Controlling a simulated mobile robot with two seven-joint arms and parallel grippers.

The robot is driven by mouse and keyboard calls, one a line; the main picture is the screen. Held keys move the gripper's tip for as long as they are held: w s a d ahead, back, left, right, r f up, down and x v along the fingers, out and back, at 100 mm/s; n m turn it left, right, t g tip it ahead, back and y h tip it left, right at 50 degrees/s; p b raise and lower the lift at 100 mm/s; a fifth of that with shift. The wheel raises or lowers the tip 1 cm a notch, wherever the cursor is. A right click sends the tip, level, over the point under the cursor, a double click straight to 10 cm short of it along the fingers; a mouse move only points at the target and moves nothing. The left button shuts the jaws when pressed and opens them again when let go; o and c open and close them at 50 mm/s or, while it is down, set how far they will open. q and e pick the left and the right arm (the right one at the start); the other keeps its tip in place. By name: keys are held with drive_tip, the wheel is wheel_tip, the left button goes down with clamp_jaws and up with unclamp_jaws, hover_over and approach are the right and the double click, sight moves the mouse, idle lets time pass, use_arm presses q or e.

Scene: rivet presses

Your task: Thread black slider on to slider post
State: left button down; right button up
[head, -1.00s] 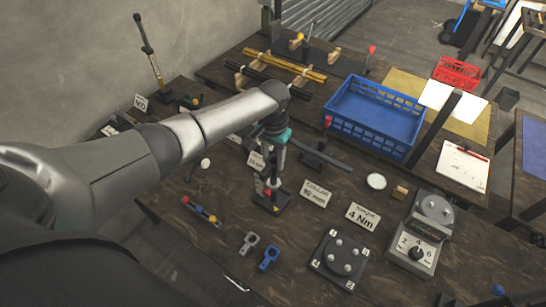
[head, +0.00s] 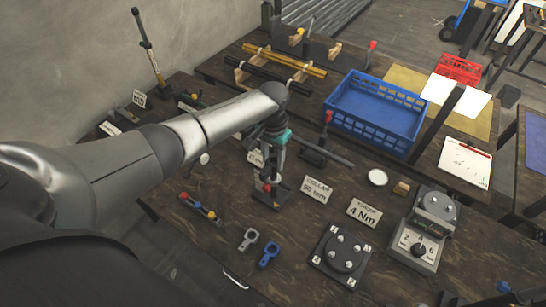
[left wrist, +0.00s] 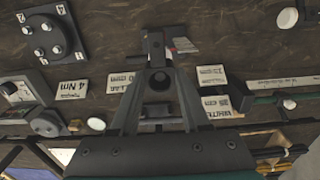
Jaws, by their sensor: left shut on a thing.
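My left gripper (head: 270,172) points down over the table and is shut on a small dark piece, which looks like the black slider (left wrist: 156,44). Its fingers also show in the left wrist view (left wrist: 156,72). A grey slider (head: 249,238) and a blue slider (head: 268,256) lie on the table in front. My right gripper is not in view.
A collar sign (head: 318,188) and torque sign (head: 363,212) stand right of the stand. A black plate with bolts (head: 341,255), a dial unit (head: 418,246) and a blue crate (head: 372,115) are farther right. A coloured bar (head: 200,208) lies to the left.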

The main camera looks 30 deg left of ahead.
sight(273, 165)
use_arm(q)
drive_tip(key=shift+f+b, duration=1.85)
drive_tip(key=shift+f, duration=0.8)
drive_tip(key=shift+r, duration=0.1)
drive_tip(key=shift+r+p, duration=2.5)
drive_tip(key=shift+p, duration=0.3)
drive_tip(key=shift+r+p, duration=0.5)
drive_tip(key=shift+r, duration=0.6)
drive_tip(key=shift+f+b, duration=1.9)
drive_tip(key=shift+f, duration=0.75)
